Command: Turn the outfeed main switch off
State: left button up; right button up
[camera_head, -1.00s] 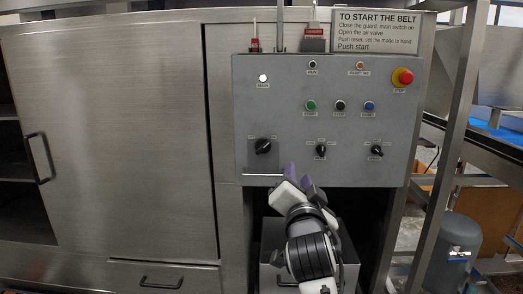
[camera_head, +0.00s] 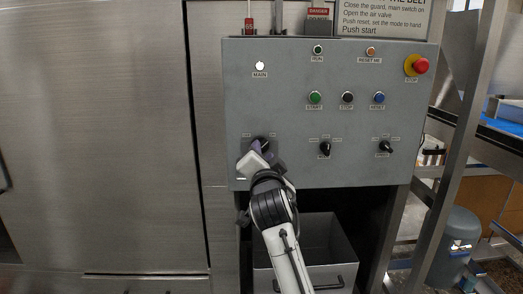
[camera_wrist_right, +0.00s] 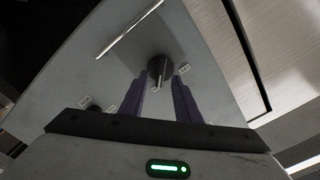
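The main switch, a black rotary knob, sits at the lower left of the grey control panel (camera_head: 290,115). In the head view my right gripper mostly covers it. In the right wrist view the knob (camera_wrist_right: 160,68) shows ahead of and between the two purple fingertips of my right gripper (camera_wrist_right: 161,90). The fingers are apart, and I cannot tell if they touch the knob. In the head view my right gripper (camera_head: 262,150) is at the panel. The lamp marked MAIN (camera_head: 260,66) glows white. My left gripper is out of view.
Two more black knobs, a middle one (camera_head: 325,148) and a right one (camera_head: 386,147), share the row. A red emergency stop (camera_head: 420,66) is at the upper right. START, STOP and RESET buttons sit above the knobs. An open grey drawer (camera_head: 335,270) is below.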

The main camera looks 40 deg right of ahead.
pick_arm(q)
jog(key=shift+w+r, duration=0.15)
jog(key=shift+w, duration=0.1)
pick_arm(e)
jog(key=x, duration=0.2)
jog(key=shift+w+d, duration=0.2)
jog(key=shift+w, duration=0.1)
grip_shut()
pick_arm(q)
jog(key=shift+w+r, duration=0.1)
